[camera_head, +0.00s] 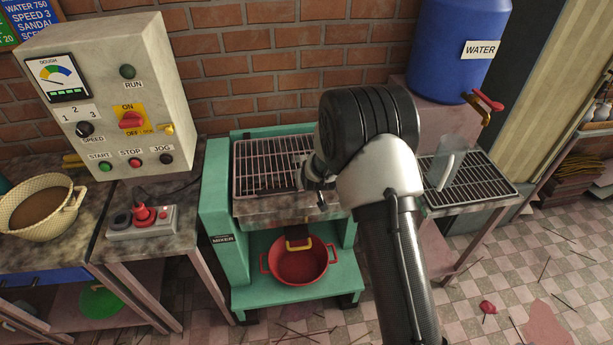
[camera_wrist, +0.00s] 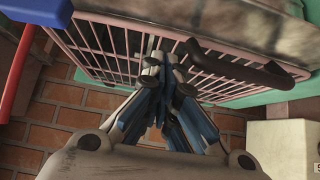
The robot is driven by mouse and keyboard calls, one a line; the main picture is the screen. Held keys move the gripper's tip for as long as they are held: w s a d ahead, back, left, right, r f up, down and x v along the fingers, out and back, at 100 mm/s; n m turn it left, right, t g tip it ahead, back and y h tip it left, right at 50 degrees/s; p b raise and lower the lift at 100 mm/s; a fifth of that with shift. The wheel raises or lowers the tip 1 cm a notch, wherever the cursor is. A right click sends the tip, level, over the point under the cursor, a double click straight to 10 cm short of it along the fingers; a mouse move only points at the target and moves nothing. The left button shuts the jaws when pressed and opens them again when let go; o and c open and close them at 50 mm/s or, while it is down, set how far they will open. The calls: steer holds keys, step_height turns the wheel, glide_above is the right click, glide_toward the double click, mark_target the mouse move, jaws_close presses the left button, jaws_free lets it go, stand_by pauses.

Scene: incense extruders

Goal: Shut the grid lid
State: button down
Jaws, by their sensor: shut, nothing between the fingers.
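The grid lid (camera_head: 262,160) is a pinkish wire grid over the hopper of the green mixer (camera_head: 215,210) in the head view. Its bars (camera_wrist: 108,42) cross the upper half of the wrist view, with a dark curved handle (camera_wrist: 238,66) along one side. I cannot tell exactly how far the lid is tilted, or whether it rests on the rim. My gripper (camera_wrist: 166,60) is shut and empty, its fingertips at the bars beside the handle. Whether they touch is unclear. In the head view my arm hides the lid's right part and most of my gripper.
A control box (camera_head: 105,95) stands at the left, with a red-button switch box (camera_head: 145,222) in front of it. A blue water barrel (camera_head: 445,45) and a dark rack (camera_head: 490,185) are at the right. A red pot (camera_head: 298,265) sits below the hopper. A brick wall (camera_head: 250,60) closes the back.

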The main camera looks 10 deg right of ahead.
steer(key=shift+s+f, duration=0.1)
steer(key=shift+f, duration=0.3)
step_height(320, 180, up, 4)
steer(key=r+p, duration=0.1)
steer(key=p, duration=0.1)
steer(key=s+f, duration=0.4)
steer(key=s, duration=0.6)
steer(key=s+r+g, duration=0.1)
steer(key=s+r, duration=0.5)
steer(key=r, duration=0.4)
steer(key=s+r+g, duration=0.1)
steer(key=s+r, duration=0.4)
steer(key=r, duration=0.6)
steer(key=s+d+r+g, duration=0.1)
steer(key=s+r, duration=0.2)
steer(key=s, duration=0.9)
steer(key=s+r+g, duration=0.1)
steer(key=s+r, duration=0.3)
steer(key=s, duration=0.8)
steer(key=shift+d+r, duration=0.15)
steer(key=shift+d, duration=0.2)
